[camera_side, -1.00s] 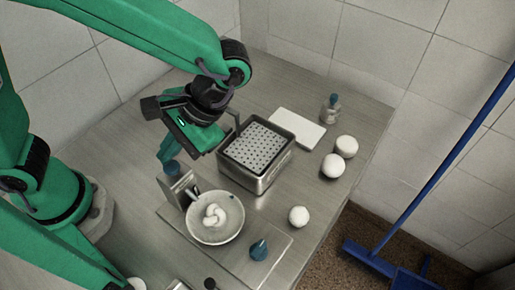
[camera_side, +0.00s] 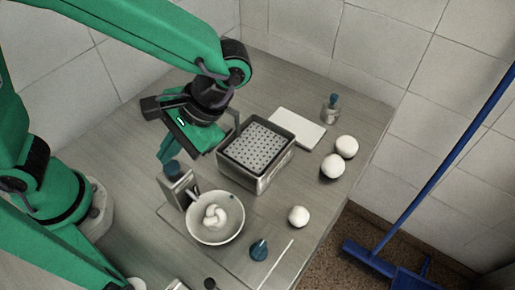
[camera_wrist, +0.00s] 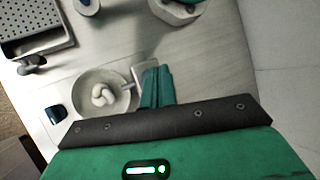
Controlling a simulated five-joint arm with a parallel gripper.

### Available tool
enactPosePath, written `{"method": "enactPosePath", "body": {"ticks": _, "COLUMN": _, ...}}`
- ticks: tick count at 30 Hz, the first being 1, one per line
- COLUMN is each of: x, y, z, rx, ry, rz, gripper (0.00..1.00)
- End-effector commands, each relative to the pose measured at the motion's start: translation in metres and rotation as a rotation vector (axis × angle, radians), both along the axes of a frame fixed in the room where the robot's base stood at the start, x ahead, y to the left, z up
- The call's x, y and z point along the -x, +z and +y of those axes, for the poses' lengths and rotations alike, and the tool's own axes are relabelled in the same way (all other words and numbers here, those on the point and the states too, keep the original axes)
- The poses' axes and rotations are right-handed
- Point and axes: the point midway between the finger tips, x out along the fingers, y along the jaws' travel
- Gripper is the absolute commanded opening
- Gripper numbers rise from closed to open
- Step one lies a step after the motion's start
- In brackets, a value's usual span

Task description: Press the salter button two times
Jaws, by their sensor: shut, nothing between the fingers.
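The salter (camera_side: 180,190) is a grey upright box with a dark teal button (camera_side: 172,168) on top, standing at the left edge of the white bowl (camera_side: 239,222). Several white pieces (camera_side: 215,216) lie in the bowl. My gripper (camera_side: 165,159) is shut and empty, pointing down just above the button; a small gap seems to show in the side view. In the wrist view, my gripper (camera_wrist: 157,85) covers most of the salter (camera_wrist: 143,70), and the button is hidden. The bowl (camera_wrist: 84,88) is left of the fingers.
A metal container with a perforated basket (camera_side: 258,146) stands behind the bowl. A white board (camera_side: 297,128), a small shaker (camera_side: 330,108) and white balls (camera_side: 333,166) are to the right. A teal cone-shaped object (camera_side: 259,250) lies in front of the bowl.

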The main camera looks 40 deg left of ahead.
Motion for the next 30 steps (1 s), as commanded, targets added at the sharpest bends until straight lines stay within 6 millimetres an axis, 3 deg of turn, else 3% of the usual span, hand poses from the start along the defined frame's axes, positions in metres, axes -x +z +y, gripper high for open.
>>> {"method": "enactPosePath", "body": {"ticks": 30, "x": -0.0014, "y": -0.0087, "z": 0.0017, "rx": 0.003, "ry": 0.003, "rz": 0.003, "gripper": 0.00}}
